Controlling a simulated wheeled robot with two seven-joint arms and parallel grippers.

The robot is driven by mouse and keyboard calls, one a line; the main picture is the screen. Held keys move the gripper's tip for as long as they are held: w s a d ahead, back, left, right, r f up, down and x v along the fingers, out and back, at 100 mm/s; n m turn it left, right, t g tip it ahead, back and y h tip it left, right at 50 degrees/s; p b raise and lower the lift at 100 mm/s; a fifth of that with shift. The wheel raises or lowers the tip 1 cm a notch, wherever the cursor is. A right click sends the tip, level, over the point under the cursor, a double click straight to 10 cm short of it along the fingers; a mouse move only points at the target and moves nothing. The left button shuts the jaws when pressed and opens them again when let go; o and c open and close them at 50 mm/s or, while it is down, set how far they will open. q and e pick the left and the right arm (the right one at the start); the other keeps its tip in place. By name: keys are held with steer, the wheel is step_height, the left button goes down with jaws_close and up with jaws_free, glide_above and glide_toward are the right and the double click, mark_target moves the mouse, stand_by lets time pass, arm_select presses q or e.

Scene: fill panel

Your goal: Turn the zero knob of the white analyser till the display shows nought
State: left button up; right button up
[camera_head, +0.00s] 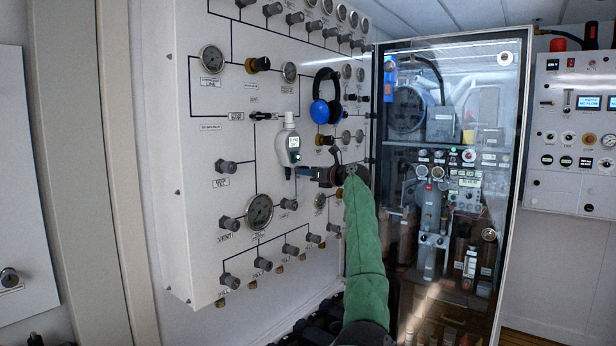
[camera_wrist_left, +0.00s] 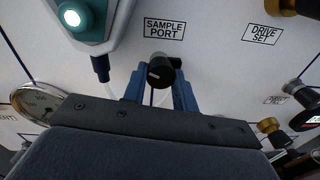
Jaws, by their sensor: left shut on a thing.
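The white analyser (camera_head: 288,145) with teal trim hangs on the white panel; its small display (camera_head: 294,142) is too small to read. In the left wrist view, the analyser's lower part (camera_wrist_left: 88,35) shows at upper left with a lit round button (camera_wrist_left: 72,18); its display is out of frame. My left gripper (camera_head: 314,173) is at the panel, just right of and below the analyser. In the left wrist view, my left gripper (camera_wrist_left: 159,78) has its blue fingers shut on a black knob (camera_wrist_left: 160,71) under the SAMPLE PORT label. My right gripper is not in view.
Blue headphones (camera_head: 327,100) hang on the panel above my gripper. Gauges (camera_head: 260,212) and several grey valve knobs (camera_head: 227,166) surround it. A glass-doored cabinet (camera_head: 440,200) stands close to the right of my arm. A clear tube runs below the analyser.

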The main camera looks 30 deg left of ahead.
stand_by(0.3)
arm_select(q)
steer(key=o, duration=0.8)
steer(key=shift+o, duration=0.8)
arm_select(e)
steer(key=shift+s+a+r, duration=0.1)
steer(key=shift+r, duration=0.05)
arm_select(q)
steer(key=d+b, duration=0.2)
steer(key=d, duration=0.5)
steer(key=shift+s+d, duration=0.4)
steer(key=shift+s, duration=0.05)
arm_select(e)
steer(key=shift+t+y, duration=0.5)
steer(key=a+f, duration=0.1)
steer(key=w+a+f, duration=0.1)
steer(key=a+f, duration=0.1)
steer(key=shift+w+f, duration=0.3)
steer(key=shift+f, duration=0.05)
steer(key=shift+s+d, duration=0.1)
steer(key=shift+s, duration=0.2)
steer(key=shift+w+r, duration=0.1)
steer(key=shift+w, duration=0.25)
